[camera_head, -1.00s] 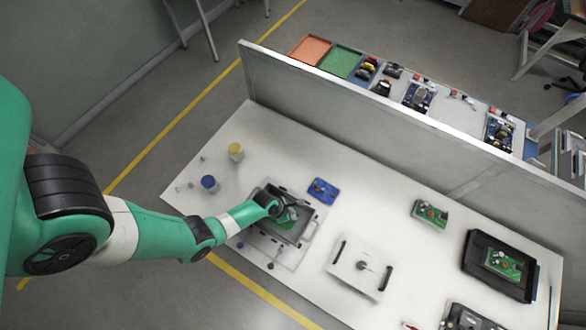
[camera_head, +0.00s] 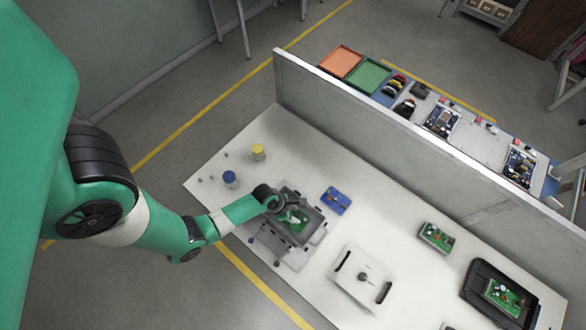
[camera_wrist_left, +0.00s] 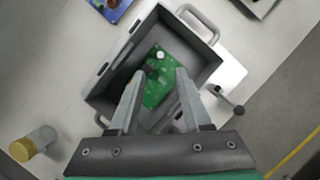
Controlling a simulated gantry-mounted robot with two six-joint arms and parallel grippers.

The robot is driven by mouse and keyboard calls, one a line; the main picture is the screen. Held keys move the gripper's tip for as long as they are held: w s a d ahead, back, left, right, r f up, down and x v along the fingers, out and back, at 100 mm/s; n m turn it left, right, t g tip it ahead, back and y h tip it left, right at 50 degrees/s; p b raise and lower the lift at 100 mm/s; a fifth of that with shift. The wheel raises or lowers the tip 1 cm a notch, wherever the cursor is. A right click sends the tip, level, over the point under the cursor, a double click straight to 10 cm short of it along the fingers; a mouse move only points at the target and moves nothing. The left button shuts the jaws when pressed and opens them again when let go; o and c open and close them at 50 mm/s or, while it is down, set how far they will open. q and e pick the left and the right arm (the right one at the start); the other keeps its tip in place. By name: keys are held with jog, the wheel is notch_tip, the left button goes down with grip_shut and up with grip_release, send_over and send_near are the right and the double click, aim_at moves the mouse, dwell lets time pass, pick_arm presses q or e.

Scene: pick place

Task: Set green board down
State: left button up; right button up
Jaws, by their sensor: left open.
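A green board (camera_head: 295,220) lies inside a grey open box with handles (camera_head: 316,238) on the white table. In the left wrist view the green board (camera_wrist_left: 162,82) rests on the floor of the grey box (camera_wrist_left: 205,60), with a dark part and a small white round part on it. My left gripper (camera_wrist_left: 160,74) points down into the box with its two fingers apart over the board. A gap shows between the fingers, and I cannot tell whether they touch the board. In the head view my left gripper (camera_head: 280,208) partly covers the box. My right gripper is not in view.
A blue board (camera_head: 335,200) lies behind the box, and a white plate with black handles (camera_head: 346,292) lies to its right. Yellow (camera_head: 258,153) and blue (camera_head: 230,179) jars stand left. Another green board (camera_head: 436,236) and a black tray (camera_head: 475,291) are right. A grey partition (camera_head: 390,135) borders the table.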

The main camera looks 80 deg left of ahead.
pick_arm(q)
jog(key=shift+p+v, duration=0.45)
jog(key=shift+v, duration=0.65)
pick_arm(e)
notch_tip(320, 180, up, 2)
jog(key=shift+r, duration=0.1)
pick_arm(q)
jog(key=shift+w+r, duration=0.1)
